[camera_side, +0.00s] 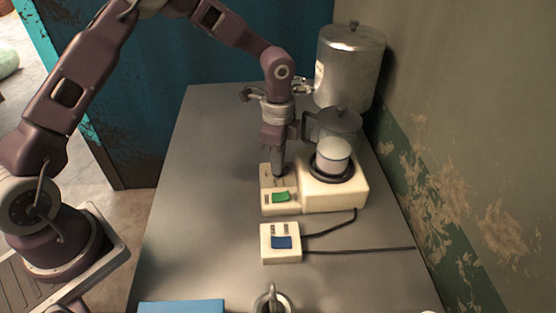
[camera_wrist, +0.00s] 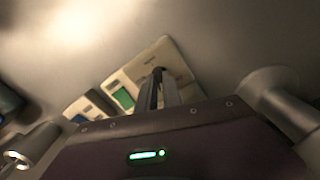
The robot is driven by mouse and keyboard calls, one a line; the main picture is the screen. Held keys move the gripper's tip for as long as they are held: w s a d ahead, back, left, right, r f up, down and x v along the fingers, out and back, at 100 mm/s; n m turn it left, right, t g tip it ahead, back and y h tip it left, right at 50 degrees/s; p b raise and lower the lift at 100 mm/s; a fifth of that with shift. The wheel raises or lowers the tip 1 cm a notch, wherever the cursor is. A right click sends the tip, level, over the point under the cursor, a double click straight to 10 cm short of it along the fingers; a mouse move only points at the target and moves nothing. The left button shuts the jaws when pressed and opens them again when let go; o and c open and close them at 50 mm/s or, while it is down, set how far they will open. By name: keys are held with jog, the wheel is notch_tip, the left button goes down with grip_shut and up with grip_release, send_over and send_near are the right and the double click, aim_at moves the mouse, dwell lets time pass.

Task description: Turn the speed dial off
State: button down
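The cream appliance (camera_side: 314,205) stands on the table with a green switch (camera_side: 281,197) at its front left; the switch also shows in the wrist view (camera_wrist: 123,98). My gripper (camera_side: 278,174) points straight down over the panel strip just behind the green switch. In the wrist view its two fingers (camera_wrist: 159,72) lie close together, looking shut, with their tips at or just above the cream panel (camera_wrist: 178,62). No dial can be made out; the spot at the fingertips is hidden. I cannot tell whether the tips touch anything.
A glass jug (camera_side: 334,128) with white liquid sits on the appliance's round dark plate, close right of my gripper. A metal canister (camera_side: 349,65) stands behind. A cream box with a blue switch (camera_side: 281,243) and cables lies in front. The table's left side is clear.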

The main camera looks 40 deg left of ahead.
jog(key=n, duration=0.4)
jog(key=shift+n, duration=0.3)
jog(key=c, duration=1.5)
grip_release()
jog(key=shift+r, duration=0.1)
